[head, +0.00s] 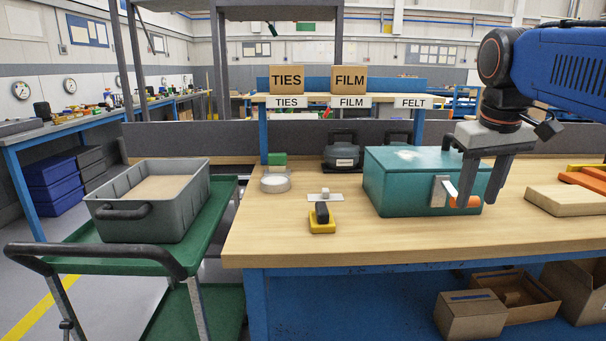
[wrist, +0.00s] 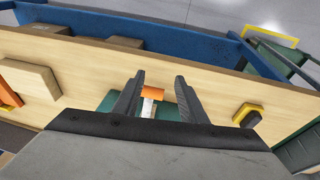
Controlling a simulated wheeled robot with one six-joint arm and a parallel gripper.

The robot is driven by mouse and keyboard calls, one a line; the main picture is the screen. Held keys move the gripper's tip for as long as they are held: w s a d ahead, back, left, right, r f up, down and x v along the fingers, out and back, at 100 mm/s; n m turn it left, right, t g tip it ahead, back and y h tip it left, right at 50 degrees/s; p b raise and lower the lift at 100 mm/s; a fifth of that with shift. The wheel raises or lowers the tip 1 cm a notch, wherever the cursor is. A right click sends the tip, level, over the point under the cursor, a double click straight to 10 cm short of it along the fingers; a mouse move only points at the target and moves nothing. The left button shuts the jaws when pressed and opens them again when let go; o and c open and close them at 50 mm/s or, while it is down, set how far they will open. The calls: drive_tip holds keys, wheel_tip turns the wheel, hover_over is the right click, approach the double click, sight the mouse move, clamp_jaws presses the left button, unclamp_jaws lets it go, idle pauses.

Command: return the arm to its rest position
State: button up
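My gripper (head: 477,203) points down at the front of a teal box (head: 405,182) on the workbench. Its two dark fingers are spread apart. The box has a white bracket with an orange handle (head: 466,201) on its front. I cannot tell whether a finger touches the box. My blue arm reaches in from the upper right.
A green cart (head: 115,255) with a grey bin (head: 180,216) stands left. A shelf with TIES and FILM boxes (head: 349,80) stands behind.

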drive_tip(key=s+a+f, duration=0.1)
drive_tip(key=s+f, duration=0.4)
drive_tip(key=f, duration=0.3)
drive_tip(key=s+a+f+t, duration=0.1)
drive_tip(key=s+a+f, duration=0.1)
drive_tip(key=s+f, duration=0.3)
drive_tip(key=s+a+f+t+y, duration=0.1)
drive_tip(key=s+f, duration=0.4)
drive_tip(key=f, duration=0.6)
drive_tip(key=shift+s+a+f+m, duration=0.15)
drive_tip(key=shift+a+f+m, duration=0.15)
drive_tip(key=shift+a, duration=0.2)
